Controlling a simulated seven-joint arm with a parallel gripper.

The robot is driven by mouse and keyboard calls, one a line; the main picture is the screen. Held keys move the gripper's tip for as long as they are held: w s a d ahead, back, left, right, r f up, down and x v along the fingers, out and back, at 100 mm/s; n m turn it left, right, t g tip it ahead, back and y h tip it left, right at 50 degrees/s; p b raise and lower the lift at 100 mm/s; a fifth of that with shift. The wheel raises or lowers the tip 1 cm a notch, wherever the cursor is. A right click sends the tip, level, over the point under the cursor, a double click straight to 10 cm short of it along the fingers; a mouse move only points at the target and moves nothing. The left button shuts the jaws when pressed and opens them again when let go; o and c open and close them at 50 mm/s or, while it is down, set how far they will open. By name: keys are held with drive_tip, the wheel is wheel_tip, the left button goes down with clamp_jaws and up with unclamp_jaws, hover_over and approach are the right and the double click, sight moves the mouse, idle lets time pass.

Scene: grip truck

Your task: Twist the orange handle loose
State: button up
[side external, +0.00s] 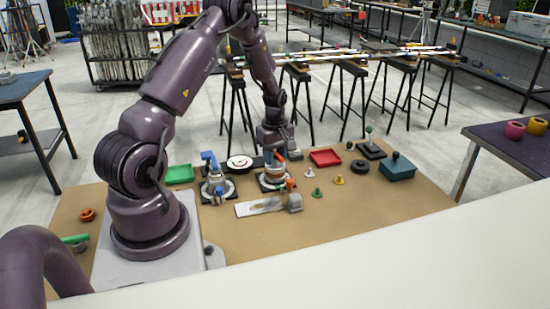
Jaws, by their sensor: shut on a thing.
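The orange handle (280,157) sits on top of a grey fixture (276,177) on a dark-edged round base near the middle of the table. My gripper (279,153) reaches down from above and is shut on the orange handle. The fingers and wrist hide part of the handle, so its exact angle cannot be told.
A similar fixture with a blue handle (210,162) stands to the left. A white dial (239,162) is behind, and a pale board (262,206) with a grey block lies in front. A red tray (325,158) and small knobs are to the right. The table's front right is clear.

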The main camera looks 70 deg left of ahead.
sight(275, 152)
drive_tip(key=n, duration=1.9)
drive_tip(key=o, duration=0.6)
drive_tip(key=shift+r, duration=3.75)
